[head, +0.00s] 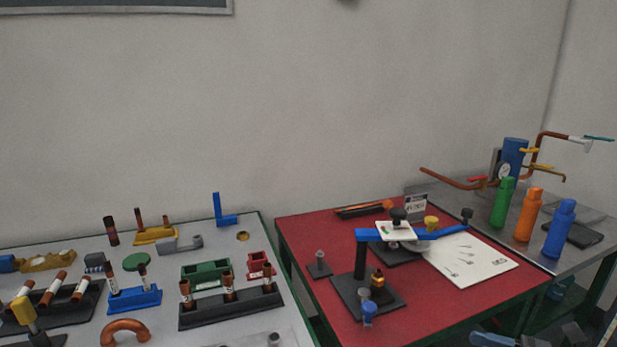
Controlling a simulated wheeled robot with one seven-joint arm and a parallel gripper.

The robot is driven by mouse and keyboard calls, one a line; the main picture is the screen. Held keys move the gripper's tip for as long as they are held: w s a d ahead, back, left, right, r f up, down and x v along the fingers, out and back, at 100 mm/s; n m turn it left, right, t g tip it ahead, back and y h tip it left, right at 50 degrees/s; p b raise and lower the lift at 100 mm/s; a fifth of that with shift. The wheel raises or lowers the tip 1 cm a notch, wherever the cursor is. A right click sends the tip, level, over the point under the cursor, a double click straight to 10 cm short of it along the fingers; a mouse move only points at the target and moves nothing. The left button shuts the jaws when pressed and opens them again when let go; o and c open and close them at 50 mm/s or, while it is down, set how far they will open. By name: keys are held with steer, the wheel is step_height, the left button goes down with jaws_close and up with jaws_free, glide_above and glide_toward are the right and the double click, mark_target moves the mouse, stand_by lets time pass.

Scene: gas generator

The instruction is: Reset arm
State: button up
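I cannot make out my gripper anywhere in the head view. Blue-grey and dark shapes show at the bottom edge on the right, cut off by the frame, and I cannot tell what they are. The red-topped table (310,232) stands in the middle right. On it is a stand with a dark base, a dark post and a blue arm (440,234). A small white plate (396,231) with a black knob sits at the stand's top.
A grey table (70,246) on the left holds a green block (205,272), a blue block (134,300) and several brown-and-white tubes. A metal table at right holds green (503,203), orange (528,214) and blue (560,228) bottles. A gap separates the left and red tables.

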steer(key=s+a+f+n+h, duration=0.2)
steer(key=s+a+f+h, duration=0.15)
steer(key=s+f, duration=0.45)
steer(key=s+a+f+n+h, duration=0.1)
steer(key=s+a+f+h, duration=0.2)
steer(key=s+f+h, duration=0.55)
steer(key=s+f+n, duration=0.3)
steer(key=s+n, duration=0.1)
steer(key=s, duration=0.3)
steer(key=s+a+r+n+t+h, duration=0.1)
steer(key=s+r+n+t+h, duration=0.15)
steer(key=s+r+n, duration=0.6)
steer(key=s+a+r+n+t, duration=0.2)
steer(key=s+r+n, duration=0.2)
steer(key=r, duration=0.5)
steer(key=s+a+r+n+t, duration=0.1)
steer(key=s+r+n, duration=0.3)
steer(key=r, duration=0.6)
steer(key=shift+s+a+t, duration=0.2)
steer(key=shift+a+t, duration=0.15)
steer(key=shift+a, duration=0.4)
